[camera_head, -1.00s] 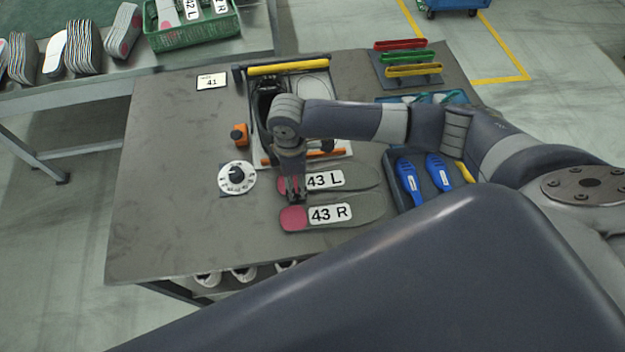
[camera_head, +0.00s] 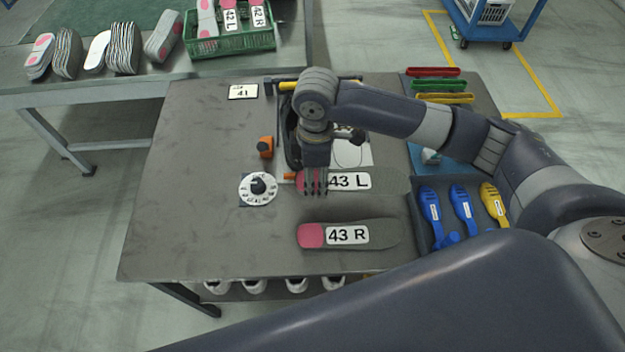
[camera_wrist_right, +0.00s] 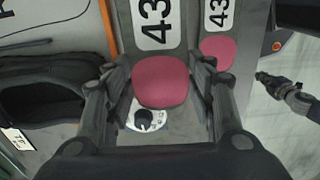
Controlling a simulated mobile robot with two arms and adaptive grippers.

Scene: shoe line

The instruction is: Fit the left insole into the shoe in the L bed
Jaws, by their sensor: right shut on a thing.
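The left insole, labelled 43 L (camera_head: 348,181), is grey with a pink heel and is held by my right gripper (camera_head: 313,186) at the heel end. In the right wrist view the pink heel (camera_wrist_right: 160,82) lies between the two fingers (camera_wrist_right: 158,95). The right insole, labelled 43 R (camera_head: 348,235), lies flat on the table, apart from it. A dark shoe (camera_head: 291,140) lies in the framed fixture behind my right gripper, partly hidden by my arm; the shoe also shows in the right wrist view (camera_wrist_right: 45,90).
A round white dial (camera_head: 258,188) and an orange block (camera_head: 265,147) stand left of the gripper. A tray with blue and yellow tools (camera_head: 462,212) is at the right. A card reading 41 (camera_head: 243,91) lies at the back left. The table's left side is clear.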

